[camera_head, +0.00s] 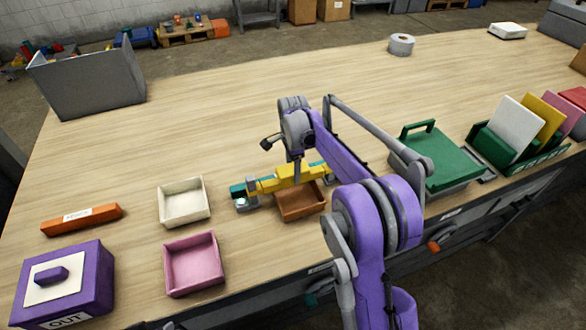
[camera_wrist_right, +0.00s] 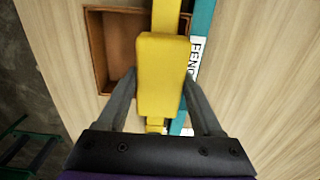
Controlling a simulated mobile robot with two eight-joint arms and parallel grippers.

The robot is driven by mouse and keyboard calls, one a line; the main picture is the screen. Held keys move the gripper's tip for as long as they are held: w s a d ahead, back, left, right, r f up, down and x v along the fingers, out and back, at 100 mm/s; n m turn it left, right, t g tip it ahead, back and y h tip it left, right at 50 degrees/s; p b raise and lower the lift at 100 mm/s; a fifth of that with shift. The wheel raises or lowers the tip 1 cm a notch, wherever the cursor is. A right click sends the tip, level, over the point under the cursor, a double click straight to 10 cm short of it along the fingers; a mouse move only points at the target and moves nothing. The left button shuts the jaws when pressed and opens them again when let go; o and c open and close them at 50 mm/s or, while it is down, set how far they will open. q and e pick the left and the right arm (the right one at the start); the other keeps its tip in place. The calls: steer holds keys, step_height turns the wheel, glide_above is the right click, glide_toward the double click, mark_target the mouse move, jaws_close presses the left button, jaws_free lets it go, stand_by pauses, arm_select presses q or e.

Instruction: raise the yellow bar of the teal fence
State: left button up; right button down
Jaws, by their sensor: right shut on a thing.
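The yellow bar (camera_head: 267,185) lies along the teal fence (camera_head: 238,189) near the middle front of the table, behind the brown tray. My right gripper (camera_head: 297,178) reaches down onto the bar from above. In the right wrist view, the gripper (camera_wrist_right: 159,80) has one finger on each side of a yellow block (camera_wrist_right: 162,60) on the bar and is shut on it. The teal fence (camera_wrist_right: 201,40) runs beside the bar there, with a white label reading FENCE. My arm hides part of the fence in the head view. My left gripper is not in view.
The brown tray (camera_head: 302,214) sits right in front of the fence. A cream tray (camera_head: 184,218), a pink tray (camera_head: 193,282), an orange block (camera_head: 82,219) and a purple box (camera_head: 88,277) stand left. A green-lidded box (camera_head: 440,160) stands right. The table behind the fence is clear.

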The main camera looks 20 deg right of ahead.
step_height(320, 180, up, 4)
steer(key=shift+w+r+p, duration=0.1)
steer(key=shift+r+p, duration=0.05)
steer(key=shift+p, duration=0.7)
steer(key=shift+c, duration=1.6)
jaws_free()
steer(key=shift+o, duration=1.4)
